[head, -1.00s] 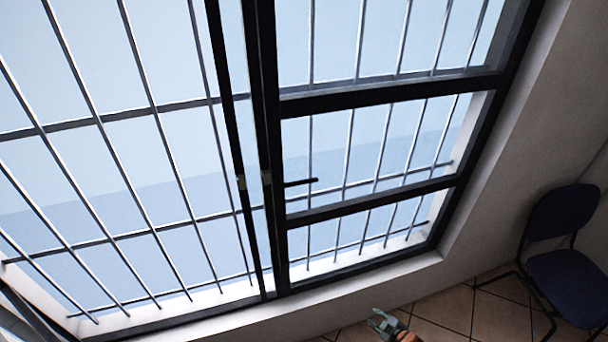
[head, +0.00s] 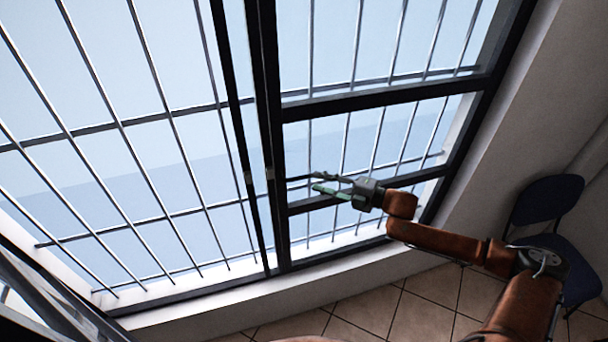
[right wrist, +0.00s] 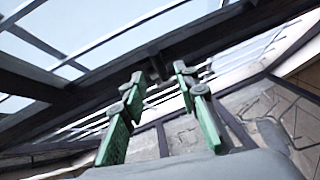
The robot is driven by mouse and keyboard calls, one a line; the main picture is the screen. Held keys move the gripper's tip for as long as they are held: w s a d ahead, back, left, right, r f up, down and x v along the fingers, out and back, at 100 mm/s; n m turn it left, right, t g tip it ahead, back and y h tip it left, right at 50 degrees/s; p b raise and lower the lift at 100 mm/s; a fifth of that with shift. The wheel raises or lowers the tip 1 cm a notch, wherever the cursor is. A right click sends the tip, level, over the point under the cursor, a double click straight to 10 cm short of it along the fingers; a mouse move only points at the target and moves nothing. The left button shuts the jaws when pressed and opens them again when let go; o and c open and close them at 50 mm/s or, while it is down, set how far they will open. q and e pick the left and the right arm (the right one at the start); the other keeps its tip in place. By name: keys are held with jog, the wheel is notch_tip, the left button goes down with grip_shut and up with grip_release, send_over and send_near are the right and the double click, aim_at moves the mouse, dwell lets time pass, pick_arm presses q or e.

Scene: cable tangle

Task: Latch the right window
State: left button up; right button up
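The right window (head: 385,102) is a dark-framed pane with crossbars, in the right half of the head view. It looks in line with its frame; I cannot tell whether it is fully closed. Its dark handle (head: 297,178) sticks out sideways from the centre post, partly hidden near my fingertips. My right gripper (head: 316,182) is in front of this window, just right of the handle, with its green fingers apart. In the right wrist view the gripper (right wrist: 158,77) is open, with a dark piece, possibly the handle, beyond the fingertips. My left gripper is not in view.
A metal grille (head: 120,122) lies outside the glass. A white sill (head: 190,308) runs below the window. A dark blue chair (head: 548,200) stands at the right by the wall, partly behind my right arm. Tiled floor (head: 425,310) is at the bottom.

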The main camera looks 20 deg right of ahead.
aim_at(303, 176)
jog(key=p+x, duration=0.1)
jog(key=x, duration=0.5)
jog(key=shift+w+a, duration=0.2)
jog(key=shift+c, duration=0.6)
grip_shut()
jog(key=shift+f, duration=0.1)
